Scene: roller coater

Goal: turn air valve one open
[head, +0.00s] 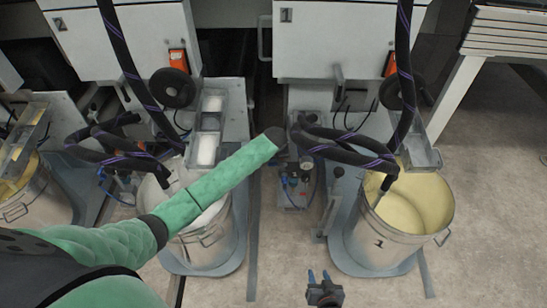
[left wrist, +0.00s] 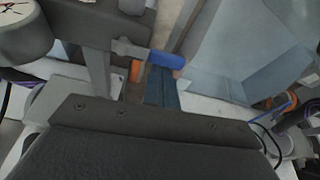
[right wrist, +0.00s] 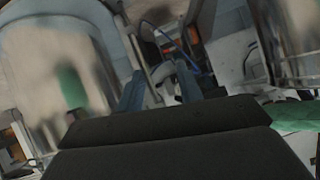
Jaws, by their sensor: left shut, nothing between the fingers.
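My left arm in its green sleeve reaches across the head view to the gap between the two machines. Its fingers are hidden there behind the wrist. In the left wrist view my left gripper (left wrist: 158,88) is shut and empty. A bright blue handle (left wrist: 168,60), which looks like the air valve's, is right at its fingertips. I cannot tell whether they touch. In the head view the handle cannot be made out. My right gripper (head: 320,276) is open and empty, low in the middle of the head view; its spread fingers also show in the right wrist view (right wrist: 160,88).
The machine marked 1 (head: 330,40) stands behind a bucket (head: 380,244) of yellow powder. Another bucket (head: 208,240) is under my left arm. A small air unit (head: 294,187) with blue knobs sits between them. Black hoses (head: 345,153) hang nearby. The floor at right is clear.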

